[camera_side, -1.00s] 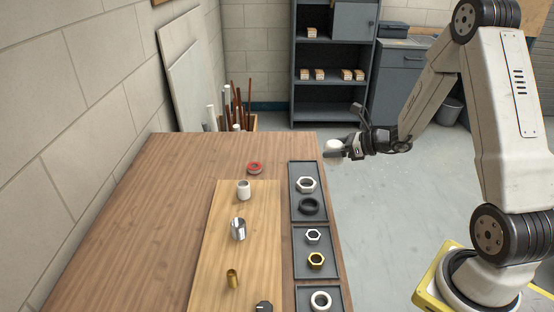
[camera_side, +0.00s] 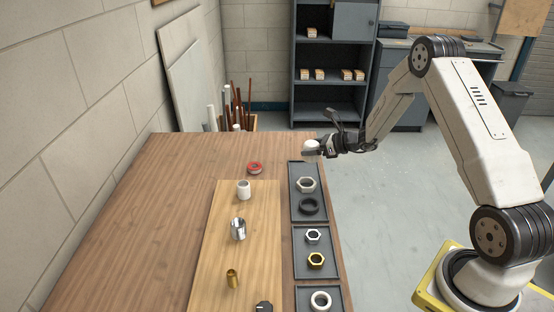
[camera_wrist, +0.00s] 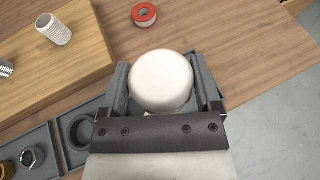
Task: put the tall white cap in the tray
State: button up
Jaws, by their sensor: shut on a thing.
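The white cap (camera_side: 311,146) is rounded and smooth, and my gripper (camera_side: 314,153) is shut on it. In the wrist view, the cap (camera_wrist: 162,80) sits between both fingers, its domed top facing the camera and its lower part hidden. My gripper holds it near the far end of the far dark tray (camera_side: 294,207); its height above the table is hard to tell.
Two more dark trays (camera_side: 296,247) (camera_side: 300,302) run towards the camera with nuts and a white ring. A wooden board (camera_side: 262,215) bears a white threaded fitting (camera_side: 243,190), a metal fitting (camera_side: 238,229) and a brass one (camera_side: 232,278). A red-and-white ring (camera_side: 255,168) lies beyond it.

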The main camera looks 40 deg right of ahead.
jog(key=shift+w+d+f, duration=0.25)
jog(key=shift+w+f, duration=0.45)
jog(key=shift+f, duration=0.15)
jog(key=shift+w+d+f, duration=0.2)
jog(key=shift+w+f, duration=0.5)
jog(key=shift+f, duration=0.15)
jog(key=shift+w+f, duration=0.3)
jog(key=shift+f, duration=1.55)
jog(key=shift+f, duration=0.15)
jog(key=o, duration=1)
jog(key=shift+o, duration=0.2)
